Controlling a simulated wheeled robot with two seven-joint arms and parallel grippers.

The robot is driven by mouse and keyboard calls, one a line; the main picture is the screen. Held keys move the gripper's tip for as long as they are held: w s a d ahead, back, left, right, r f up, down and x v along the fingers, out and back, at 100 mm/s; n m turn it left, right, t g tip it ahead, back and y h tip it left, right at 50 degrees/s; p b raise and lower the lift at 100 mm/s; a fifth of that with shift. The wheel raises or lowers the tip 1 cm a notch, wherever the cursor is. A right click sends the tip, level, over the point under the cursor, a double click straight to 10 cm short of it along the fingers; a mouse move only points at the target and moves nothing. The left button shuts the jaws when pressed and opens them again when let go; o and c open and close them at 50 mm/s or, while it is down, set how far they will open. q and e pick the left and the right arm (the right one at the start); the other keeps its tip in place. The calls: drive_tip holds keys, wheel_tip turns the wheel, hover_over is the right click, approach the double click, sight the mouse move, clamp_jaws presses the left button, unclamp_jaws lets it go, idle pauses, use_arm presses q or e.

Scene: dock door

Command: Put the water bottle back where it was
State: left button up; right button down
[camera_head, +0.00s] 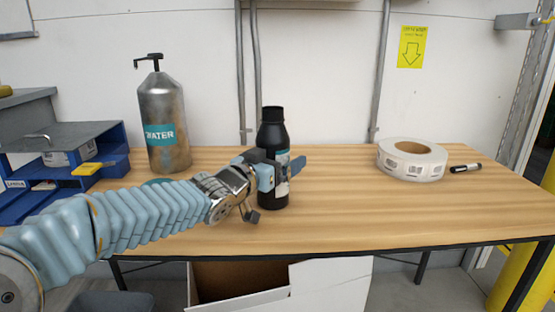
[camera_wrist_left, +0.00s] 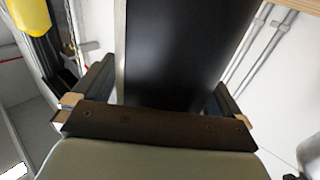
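A black bottle (camera_head: 272,133) with a pale label stands upright at the middle of the wooden table; whether its base touches the wood is not clear. My left gripper (camera_head: 280,172) reaches in from the left with its fingers on either side of the bottle's body, and looks shut on it. In the left wrist view the black bottle (camera_wrist_left: 180,50) fills the space between the fingers. A larger metal bottle (camera_head: 163,115), with a black pump top and a teal WATER label, stands at the back left. My right gripper is not in view.
A teal disc (camera_head: 158,182) lies on the table (camera_head: 350,215), partly hidden by my left arm. A blue organiser (camera_head: 110,160) stands at left. A white label roll (camera_head: 412,160) and black marker (camera_head: 466,168) lie at right.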

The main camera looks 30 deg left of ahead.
use_arm(q)
drive_tip(key=shift+r+p, duration=0.3)
drive_tip(key=s+a+p, duration=0.1)
drive_tip(key=s, duration=1.1)
drive_tip(key=shift+f, duration=0.15)
